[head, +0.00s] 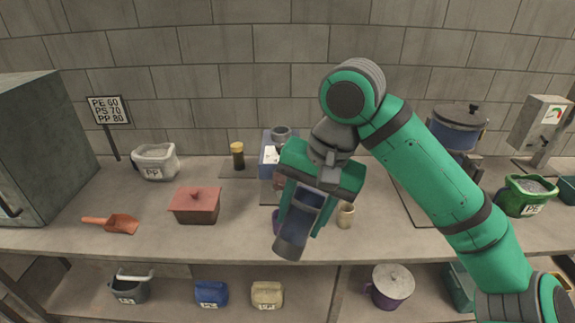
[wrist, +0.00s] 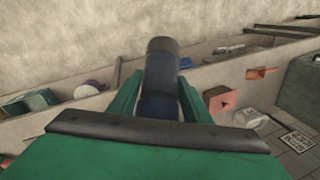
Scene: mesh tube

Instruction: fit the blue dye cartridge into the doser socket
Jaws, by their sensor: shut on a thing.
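My gripper (head: 304,212) is shut on the blue dye cartridge (head: 292,241), a dark cylinder with a blue band and grey end. The cartridge hangs tilted, its grey end down and to the left, above the front of the bench. In the wrist view the cartridge (wrist: 161,72) stands out between the green fingers. A blue box (head: 267,151) with a white label and a grey round collar (head: 281,132) on top stands behind my gripper and looks like the doser. My gripper hides much of it, and I cannot make out the socket.
A yellow-capped dark jar (head: 238,156) stands left of the blue box. A red lidded box (head: 196,205) and an orange scoop (head: 112,224) lie further left.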

